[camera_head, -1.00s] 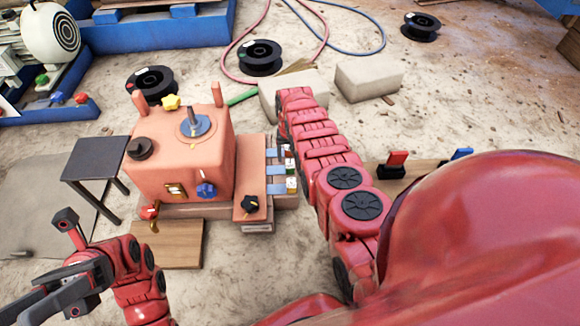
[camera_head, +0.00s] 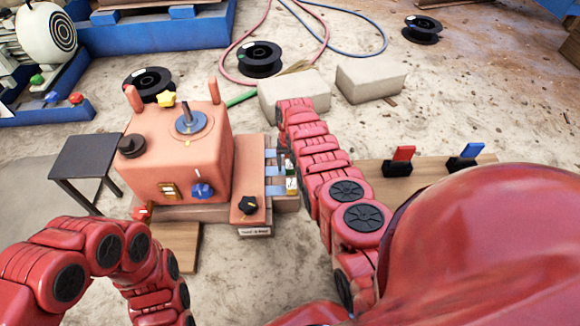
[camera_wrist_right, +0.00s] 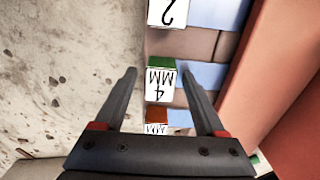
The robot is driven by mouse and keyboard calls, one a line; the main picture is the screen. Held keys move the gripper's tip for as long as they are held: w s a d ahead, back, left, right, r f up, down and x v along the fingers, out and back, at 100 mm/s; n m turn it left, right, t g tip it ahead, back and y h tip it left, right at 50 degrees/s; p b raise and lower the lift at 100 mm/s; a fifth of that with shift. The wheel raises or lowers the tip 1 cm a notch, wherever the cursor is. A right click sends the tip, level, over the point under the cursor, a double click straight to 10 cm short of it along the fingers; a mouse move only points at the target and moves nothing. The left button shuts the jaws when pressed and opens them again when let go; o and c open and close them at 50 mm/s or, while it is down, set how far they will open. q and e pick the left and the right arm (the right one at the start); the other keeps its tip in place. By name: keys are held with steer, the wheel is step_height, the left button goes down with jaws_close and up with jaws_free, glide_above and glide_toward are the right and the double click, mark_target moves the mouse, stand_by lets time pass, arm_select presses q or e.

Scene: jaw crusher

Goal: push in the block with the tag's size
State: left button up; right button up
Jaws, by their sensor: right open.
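The crusher (camera_head: 178,165) is a salmon-coloured box with a side ledge (camera_head: 250,190). A white tag (camera_head: 255,231) sits on the ledge's front; its print is too small to read. In the right wrist view, a white block with a green top, marked 4 MM (camera_wrist_right: 161,85), stands between the fingertips of my right gripper (camera_wrist_right: 159,74), which is open. A block marked 2 (camera_wrist_right: 168,12) is above it, and a red-topped block marked MM (camera_wrist_right: 156,117) is below, its number hidden. Blue slabs (camera_wrist_right: 205,75) lie beside the blocks. My left gripper is out of view.
A plank with a red switch (camera_head: 402,155) and a blue switch (camera_head: 470,152) lies right of my right arm. A small dark table (camera_head: 88,155) stands left of the crusher. Grey bricks (camera_head: 371,78), black spools (camera_head: 260,58) and hoses lie behind on the floor.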

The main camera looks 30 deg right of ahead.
jaws_close()
stand_by(0.4)
stand_by(1.1)
